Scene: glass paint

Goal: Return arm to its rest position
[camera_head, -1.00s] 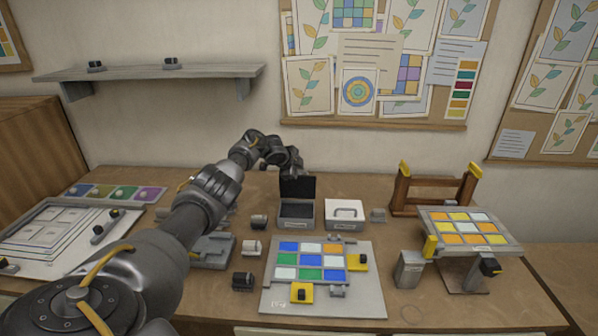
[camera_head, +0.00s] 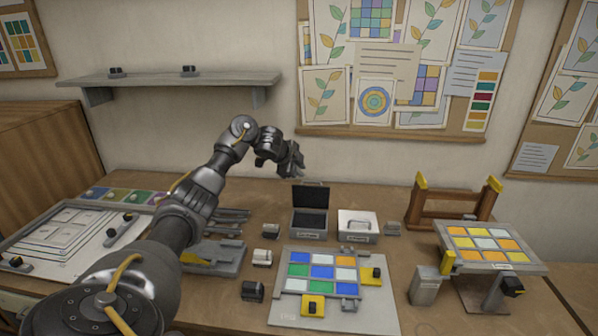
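My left arm comes in from the lower left and reaches up over the workbench (camera_head: 205,318). My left gripper (camera_head: 298,160) hangs in the air above and behind the open dark box (camera_head: 309,222), in front of the wall. It touches nothing that I can see, and its fingers are too small and dark to tell open from shut. My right gripper is not in view.
A grey board with a coloured glass grid (camera_head: 322,272) lies at the front middle. A tilted panel (camera_head: 480,244) stands at the right, beside a wooden rack (camera_head: 451,207). A white box (camera_head: 358,225) is near the open box. A shelf (camera_head: 170,79) hangs at upper left.

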